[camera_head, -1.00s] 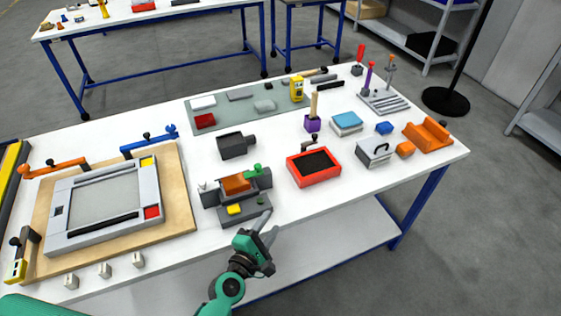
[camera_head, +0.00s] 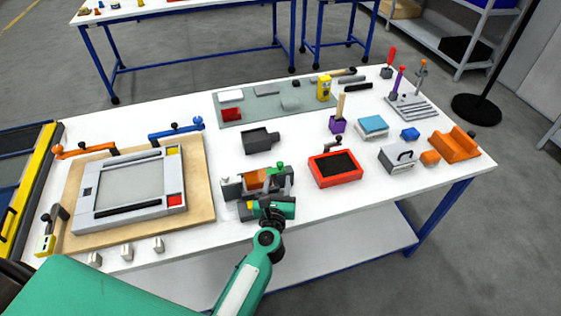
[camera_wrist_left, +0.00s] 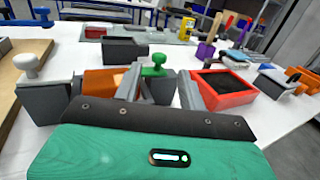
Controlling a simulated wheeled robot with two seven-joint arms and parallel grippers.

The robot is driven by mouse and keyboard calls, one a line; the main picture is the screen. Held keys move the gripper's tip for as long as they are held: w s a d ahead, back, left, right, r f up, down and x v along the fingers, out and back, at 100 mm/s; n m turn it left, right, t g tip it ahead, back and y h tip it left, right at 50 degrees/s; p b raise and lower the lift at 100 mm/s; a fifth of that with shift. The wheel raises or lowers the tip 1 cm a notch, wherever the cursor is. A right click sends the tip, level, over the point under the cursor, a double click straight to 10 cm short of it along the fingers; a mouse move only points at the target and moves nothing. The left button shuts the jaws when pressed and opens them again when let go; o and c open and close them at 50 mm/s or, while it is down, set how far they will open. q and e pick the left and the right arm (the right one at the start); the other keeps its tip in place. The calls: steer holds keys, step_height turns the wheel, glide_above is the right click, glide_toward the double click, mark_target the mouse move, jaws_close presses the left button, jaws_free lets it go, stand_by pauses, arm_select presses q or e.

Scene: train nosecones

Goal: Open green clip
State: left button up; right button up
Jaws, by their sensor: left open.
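The green clip (camera_head: 280,168) is a small green knob-like part at the right end of a dark grey fixture (camera_head: 229,189). In the left wrist view the green clip (camera_wrist_left: 155,66) stands just beyond the fingers, beside an orange block (camera_wrist_left: 99,81). The orange block (camera_head: 253,179) also shows in the head view. My left gripper (camera_head: 268,186) is over the front of the fixture, with its jaws pointing toward the clip. In the wrist view the left gripper's fingers (camera_wrist_left: 158,88) are apart, one on each side below the clip, with nothing held. The gripper hides the fixture's front part. My right gripper does not show.
A red tray with a black inside (camera_head: 335,168) stands close to the right of the fixture. A wooden board with a grey frame (camera_head: 133,209) is to the left. White table surface is clear between them.

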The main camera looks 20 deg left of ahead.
mark_target(280, 166)
arm_select(q)
steer(key=x, duration=0.8)
